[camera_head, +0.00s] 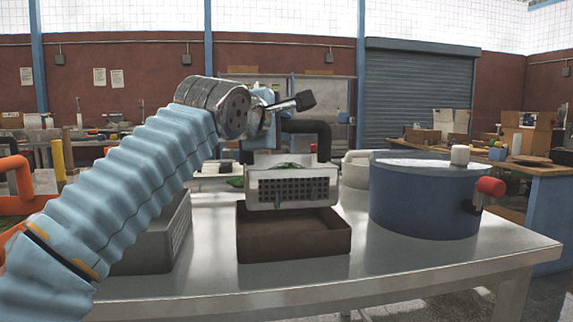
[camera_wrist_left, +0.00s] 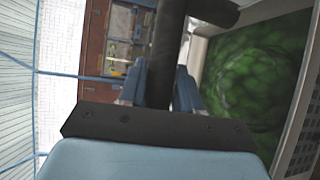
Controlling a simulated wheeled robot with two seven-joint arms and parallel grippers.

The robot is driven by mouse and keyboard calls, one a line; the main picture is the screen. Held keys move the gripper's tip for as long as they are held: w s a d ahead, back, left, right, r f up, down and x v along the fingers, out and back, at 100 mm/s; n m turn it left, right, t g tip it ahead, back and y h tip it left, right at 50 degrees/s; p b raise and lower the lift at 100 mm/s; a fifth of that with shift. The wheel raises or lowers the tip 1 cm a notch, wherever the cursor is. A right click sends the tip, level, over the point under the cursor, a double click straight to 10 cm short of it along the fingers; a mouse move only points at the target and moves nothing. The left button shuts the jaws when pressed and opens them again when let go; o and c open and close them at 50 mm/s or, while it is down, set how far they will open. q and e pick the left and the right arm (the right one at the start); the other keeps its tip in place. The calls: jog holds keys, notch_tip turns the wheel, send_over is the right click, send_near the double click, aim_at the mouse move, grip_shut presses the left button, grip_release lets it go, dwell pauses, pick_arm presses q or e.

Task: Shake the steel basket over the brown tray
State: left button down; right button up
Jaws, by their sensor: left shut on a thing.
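The steel basket (camera_head: 255,190) hangs above the brown tray (camera_head: 294,243), its slotted side facing me, and seems slightly tilted. Green contents fill it in the left wrist view (camera_wrist_left: 250,85). Its thick black handle (camera_head: 324,142) rises at the back; it also shows in the left wrist view (camera_wrist_left: 165,55). My left gripper (camera_head: 279,113) is above the basket and shut on this handle; its fingers lie on both sides of it in the left wrist view (camera_wrist_left: 158,92). The inside of the tray is mostly hidden by its front wall and the basket. My right gripper is not in view.
A large blue round vessel (camera_head: 420,205) with a red knob (camera_head: 491,186) stands right of the tray. A grey bin (camera_head: 150,245) stands left, partly behind my arm. A pale round container (camera_head: 355,168) is behind. The table's front right (camera_head: 400,262) is clear.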

aim_at(304, 125)
pick_arm(q)
jog(key=a, duration=0.4)
jog(key=shift+a, duration=0.2)
jog(key=d, duration=0.8)
jog(key=shift+d+r, duration=0.1)
jog(key=shift+d, duration=0.3)
jog(key=a, duration=0.4)
jog(key=shift+a, duration=0.3)
